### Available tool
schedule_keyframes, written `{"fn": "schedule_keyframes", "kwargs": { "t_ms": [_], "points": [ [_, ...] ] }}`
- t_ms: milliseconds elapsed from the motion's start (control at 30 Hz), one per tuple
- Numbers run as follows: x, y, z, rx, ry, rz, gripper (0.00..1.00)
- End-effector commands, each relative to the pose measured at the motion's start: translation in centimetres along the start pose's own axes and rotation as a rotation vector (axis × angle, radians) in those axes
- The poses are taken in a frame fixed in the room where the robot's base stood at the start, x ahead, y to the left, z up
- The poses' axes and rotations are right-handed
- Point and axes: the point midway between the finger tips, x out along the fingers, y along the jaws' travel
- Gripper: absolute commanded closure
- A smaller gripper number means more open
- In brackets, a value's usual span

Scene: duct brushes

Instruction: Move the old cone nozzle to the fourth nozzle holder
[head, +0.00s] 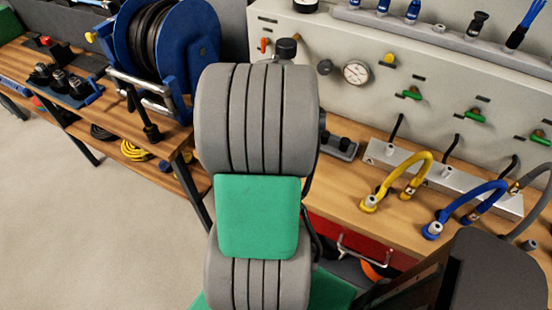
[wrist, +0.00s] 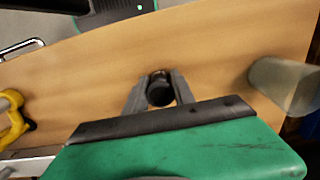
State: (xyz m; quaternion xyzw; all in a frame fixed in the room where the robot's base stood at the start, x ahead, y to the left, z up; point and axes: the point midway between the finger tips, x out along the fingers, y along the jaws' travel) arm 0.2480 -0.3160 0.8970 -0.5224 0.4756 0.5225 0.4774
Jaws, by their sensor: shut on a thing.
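In the wrist view my gripper (wrist: 160,92) is shut on a dark, round-ended piece, the old cone nozzle (wrist: 160,93), above the wooden bench. Only its dark end shows, so its cone shape cannot be made out. In the head view my arm hides the gripper and the nozzle. A grey rail (head: 440,38) on top of the panel carries several upright fittings, some blue and some dark. A small grey rack (head: 340,148) with dark pegs stands on the bench just right of my arm. I cannot tell which is the fourth nozzle holder.
A yellow hose (head: 424,165) and a blue hose (head: 478,194) arch from a metal block on the bench. A blue hose reel (head: 200,50) stands at the left. A grey cylinder (wrist: 285,85) is right of my gripper in the wrist view. The bench between is bare.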

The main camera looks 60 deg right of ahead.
Motion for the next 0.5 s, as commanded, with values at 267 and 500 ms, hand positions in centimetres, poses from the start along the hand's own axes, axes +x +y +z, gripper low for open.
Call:
{"fn": "schedule_keyframes", "kwargs": {
  "t_ms": [267, 500],
  "points": [
    [0.18, 0.02, -0.03, 0.000, 0.001, -0.001, 1.00],
    [0.32, 0.02, -0.02, 0.000, 0.001, 0.000, 0.57]
  ]
}}
